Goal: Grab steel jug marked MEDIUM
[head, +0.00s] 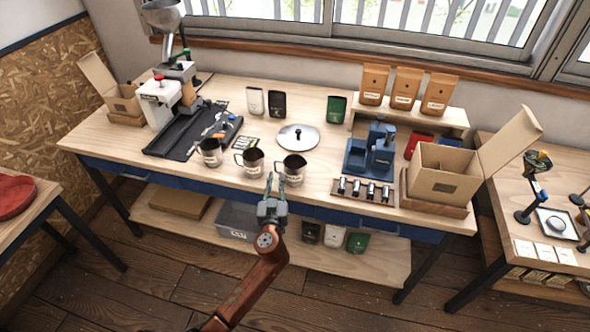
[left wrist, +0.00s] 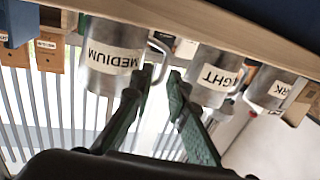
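The steel jug marked MEDIUM (left wrist: 112,52) shows at the upper left of the left wrist view, which is upside down. In the head view it is the rightmost jug (head: 293,170) of a row of three, near the table's front edge, with its handle to the left. My left gripper (head: 276,181) is open and empty in front of this jug. In the left wrist view its two fingers (left wrist: 157,80) are spread, and the jug's handle shows beyond the gap between them. I cannot tell whether they touch. My right gripper is not in view.
The jug marked LIGHT (left wrist: 212,75) stands beside it, then one with a partly hidden label (left wrist: 268,88). A round metal lid (head: 298,137) lies behind the jugs. A rack of small dark-handled items (head: 362,192) and an open carton (head: 440,175) stand to the right.

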